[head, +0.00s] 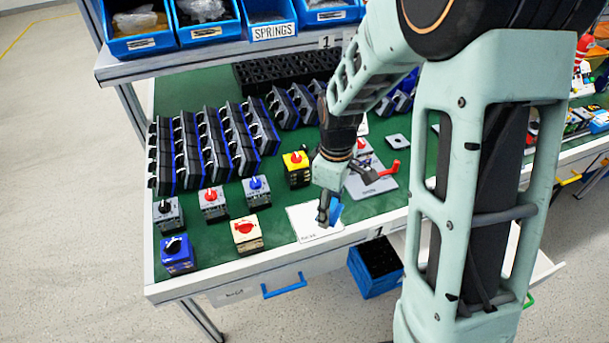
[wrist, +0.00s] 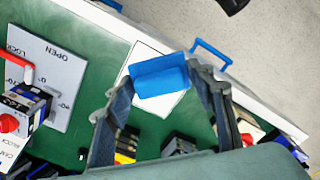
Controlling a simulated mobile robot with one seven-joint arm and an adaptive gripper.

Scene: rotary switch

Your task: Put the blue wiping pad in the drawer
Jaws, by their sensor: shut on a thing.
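My gripper (head: 328,208) is shut on the blue wiping pad (head: 336,212), above a white card (head: 305,222) near the table's front edge. In the wrist view the blue pad (wrist: 160,76) sits between the two fingers of my gripper (wrist: 163,82). A drawer with a blue handle (head: 285,286) is in the table front at left and looks closed. A drawer with a green handle (head: 529,300) at right appears pulled out, mostly hidden behind my arm.
Several rotary switches, including a yellow one (head: 296,168) and a blue one (head: 177,253), stand on the green table mat (head: 205,252). A blue bin (head: 376,268) is below the front edge. The OPEN plate (head: 370,185) with a red lever lies right of my gripper.

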